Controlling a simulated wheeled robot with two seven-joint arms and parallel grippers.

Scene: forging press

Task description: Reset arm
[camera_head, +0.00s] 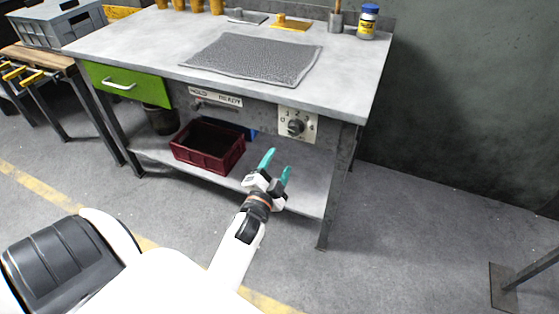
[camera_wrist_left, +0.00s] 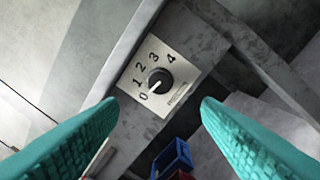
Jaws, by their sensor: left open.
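My left gripper (camera_head: 276,166) is open and empty, with teal fingertips, in front of the workbench below the tabletop's front edge. In the left wrist view its two fingers (camera_wrist_left: 158,120) are spread wide with nothing between them. The dial (camera_head: 296,126) on the bench's front panel sits beyond and a little above the fingertips. In the left wrist view the black dial knob (camera_wrist_left: 160,81) shows on a pale plate marked 0 to 4, with its white pointer toward the 0 and 1 side. The gripper is apart from the dial. My right gripper is not in view.
The grey workbench (camera_head: 350,85) carries a dark mat (camera_head: 255,60), a blue-lidded jar (camera_head: 368,22) and several yellow cylinders at the back. A dark red crate (camera_head: 208,147) stands on the lower shelf. The green drawer (camera_head: 125,84) is shut. Open floor lies right of the bench.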

